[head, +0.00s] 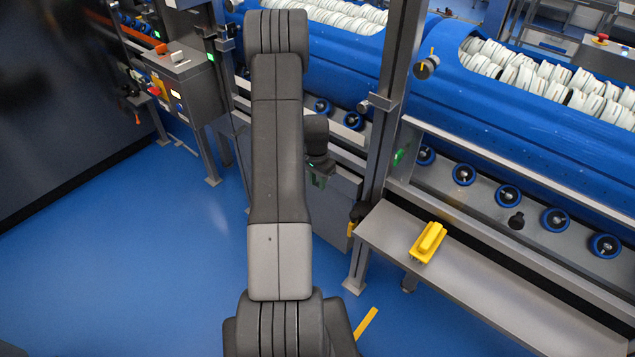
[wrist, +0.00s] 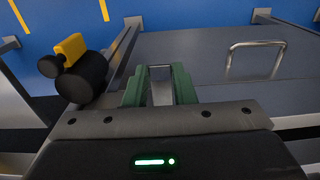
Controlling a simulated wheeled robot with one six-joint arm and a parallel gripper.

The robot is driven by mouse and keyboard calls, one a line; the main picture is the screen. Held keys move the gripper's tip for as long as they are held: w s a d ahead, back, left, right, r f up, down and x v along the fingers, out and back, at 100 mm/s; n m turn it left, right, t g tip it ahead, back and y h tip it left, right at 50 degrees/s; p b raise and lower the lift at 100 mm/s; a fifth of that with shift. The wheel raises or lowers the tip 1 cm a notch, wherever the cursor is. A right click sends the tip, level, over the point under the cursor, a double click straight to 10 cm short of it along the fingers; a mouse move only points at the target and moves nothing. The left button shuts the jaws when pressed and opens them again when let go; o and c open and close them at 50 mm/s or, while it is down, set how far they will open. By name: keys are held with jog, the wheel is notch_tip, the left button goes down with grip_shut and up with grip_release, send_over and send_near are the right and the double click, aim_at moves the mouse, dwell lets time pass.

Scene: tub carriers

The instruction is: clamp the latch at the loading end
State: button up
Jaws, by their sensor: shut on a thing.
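My gripper (wrist: 160,82) has green fingers and is shut on a grey metal piece (wrist: 162,92), which looks like the latch's handle. The piece stands between the fingers, and its lower part is hidden by the gripper body. In the head view my gripper (head: 318,180) is small and partly behind my arm, beside a grey panel under the blue tub (head: 330,60). I cannot tell from these views whether the latch is fully clamped.
A black and yellow fitting (wrist: 75,68) sits left of my gripper, by a grey post (head: 382,110). A yellow block-like thing (head: 428,242) lies on the grey bench (head: 480,275). A control box (head: 190,85) stands at the left. The blue floor (head: 160,265) is mostly clear.

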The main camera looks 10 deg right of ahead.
jog(key=shift+a+f+t+h+b, duration=0.1)
jog(key=shift+f+t+h+b, duration=0.45)
jog(key=shift+b, duration=1.8)
jog(key=f+t+h+b, duration=0.1)
jog(key=h+b, duration=0.1)
jog(key=b, duration=1)
jog(key=shift+s+a+f, duration=0.1)
jog(key=shift+f, duration=0.3)
jog(key=f+t+h+b, duration=0.1)
jog(key=t+h+b, duration=0.1)
jog(key=b, duration=1)
jog(key=shift+f, duration=0.15)
jog(key=shift+w+d+f+t+h+b, duration=0.35)
jog(key=shift+t+h+b, duration=0.55)
jog(key=shift+b, duration=0.8)
jog(key=shift+w+d+f+t+h+b, duration=0.1)
jog(key=shift+d+f+t+h+b, duration=0.15)
jog(key=shift+f+t+h+b, duration=0.8)
jog(key=shift+w+d+t+h+b, duration=0.4)
jog(key=shift+h+b, duration=0.7)
jog(key=shift+b, duration=1.2)
jog(key=shift+s, duration=0.15)
